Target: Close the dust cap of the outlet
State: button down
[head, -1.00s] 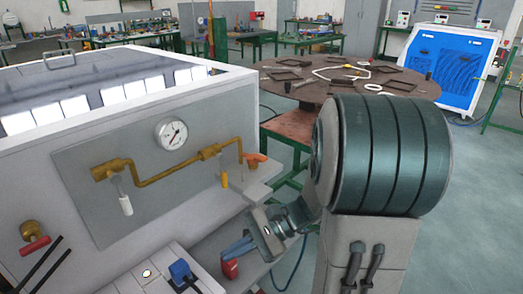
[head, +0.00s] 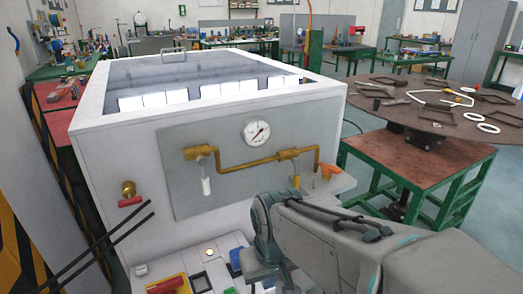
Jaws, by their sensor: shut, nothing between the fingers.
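The generator's control panel (head: 200,266) is at the bottom of the head view, on the white generator box. A blue fitting (head: 235,259) sits on it, partly behind my arm. It may be the outlet, but I cannot make out its dust cap or tell whether that cap is open. My grey arm comes in from the lower right, and its wrist bends down over the right part of the panel. The fingers of my gripper do not show; they are hidden behind the arm or below the frame.
A brass pipe (head: 236,166) with valves and a round gauge (head: 257,132) stand out from the generator's front. A red and yellow switch (head: 170,285) is on the panel. A round brown table (head: 430,115) with metal parts stands to the right, on a green frame.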

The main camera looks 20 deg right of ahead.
aim_at(326, 169)
jog(key=u, duration=1.7)
jog(key=k, duration=1.1)
jog(key=z, duration=1.45)
jog(key=i, duration=0.5)
jog(key=z, duration=0.05)
